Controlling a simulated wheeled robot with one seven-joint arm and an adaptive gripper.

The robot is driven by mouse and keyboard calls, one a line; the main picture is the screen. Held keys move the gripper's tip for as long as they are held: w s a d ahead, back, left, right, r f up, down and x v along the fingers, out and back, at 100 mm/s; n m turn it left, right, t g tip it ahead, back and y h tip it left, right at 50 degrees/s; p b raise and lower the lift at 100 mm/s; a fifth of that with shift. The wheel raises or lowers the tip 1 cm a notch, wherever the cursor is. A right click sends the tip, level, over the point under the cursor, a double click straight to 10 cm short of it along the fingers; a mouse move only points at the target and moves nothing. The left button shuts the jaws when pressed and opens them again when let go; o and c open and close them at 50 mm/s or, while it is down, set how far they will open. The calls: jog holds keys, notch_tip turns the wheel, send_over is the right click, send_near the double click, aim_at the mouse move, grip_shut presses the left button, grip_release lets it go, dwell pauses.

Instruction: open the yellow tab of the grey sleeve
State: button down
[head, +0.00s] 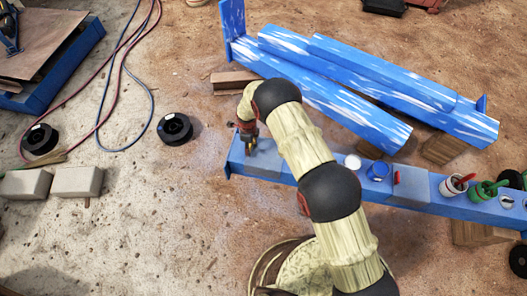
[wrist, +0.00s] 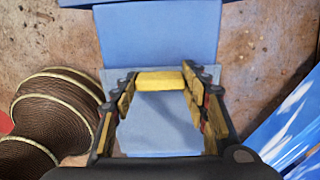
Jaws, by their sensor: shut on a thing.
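The grey sleeve (head: 264,163) sits around the blue beam (head: 318,176) near its left end in the head view. In the wrist view the sleeve (wrist: 160,130) is a pale blue-grey face between my fingers, with the bluer beam (wrist: 158,35) beyond it. The yellow tab (wrist: 160,82) lies crosswise between my fingertips. My gripper (wrist: 160,88) is shut on the tab, one finger at each end. In the head view my gripper (head: 247,132) is small above the beam's left end, and the tab cannot be made out there.
A second grey sleeve with a red tab (head: 397,178) is farther right on the beam. Streaked blue beams (head: 340,100) lie behind.

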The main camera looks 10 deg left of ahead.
jog(key=shift+a+b, duration=0.3)
jog(key=shift+a, duration=0.9)
jog(key=c, duration=1)
grip_release()
jog(key=shift+o, duration=0.2)
notch_tip(320, 180, up, 12)
